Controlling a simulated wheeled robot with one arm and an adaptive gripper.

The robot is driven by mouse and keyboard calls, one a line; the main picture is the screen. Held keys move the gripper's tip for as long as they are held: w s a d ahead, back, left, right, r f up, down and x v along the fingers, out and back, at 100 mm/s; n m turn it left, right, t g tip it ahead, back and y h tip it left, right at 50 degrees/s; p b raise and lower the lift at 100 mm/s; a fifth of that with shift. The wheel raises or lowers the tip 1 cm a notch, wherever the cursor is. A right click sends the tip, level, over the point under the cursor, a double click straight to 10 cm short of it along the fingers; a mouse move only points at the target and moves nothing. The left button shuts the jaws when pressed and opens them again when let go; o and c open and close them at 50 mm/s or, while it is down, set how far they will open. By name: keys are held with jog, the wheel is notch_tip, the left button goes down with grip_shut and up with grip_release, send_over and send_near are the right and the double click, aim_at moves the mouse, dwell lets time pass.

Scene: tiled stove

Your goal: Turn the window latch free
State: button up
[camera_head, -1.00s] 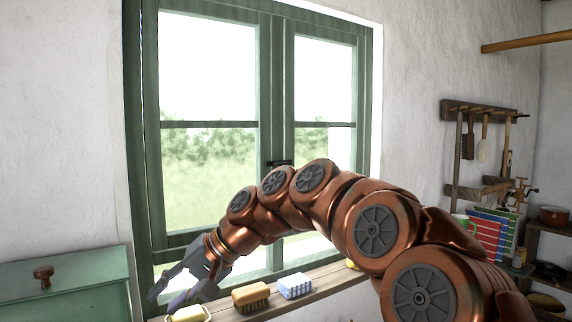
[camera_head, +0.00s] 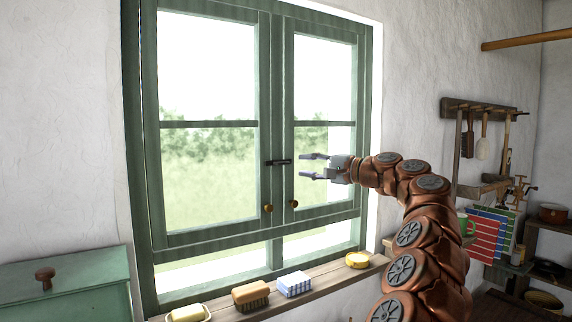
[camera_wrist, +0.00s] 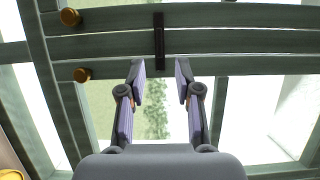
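The window latch (camera_head: 279,162) is a dark bar lying level across the meeting stiles of the green two-leaf window (camera_head: 277,100). In the wrist view the latch (camera_wrist: 159,40) shows as a dark upright bar just beyond and between the fingertips. My gripper (camera_head: 305,166) is open and empty, to the right of the latch and pointing left at it. In the wrist view my gripper (camera_wrist: 159,82) has its two fingers spread, with a gap to the latch. Both window leaves look closed.
Two brass knobs (camera_head: 267,208) (camera_head: 294,204) sit below the latch. The wooden sill (camera_head: 330,276) holds a soap dish (camera_head: 188,313), a brush (camera_head: 250,296), a folded checked cloth (camera_head: 294,284) and a yellow round tin (camera_head: 357,260). A tool rack (camera_head: 480,109) hangs at right.

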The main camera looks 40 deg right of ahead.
aim_at(286, 163)
jog(key=shift+p+x, duration=1.15)
jog(key=shift+x, duration=2.75)
jog(key=shift+c, duration=0.2)
grip_shut()
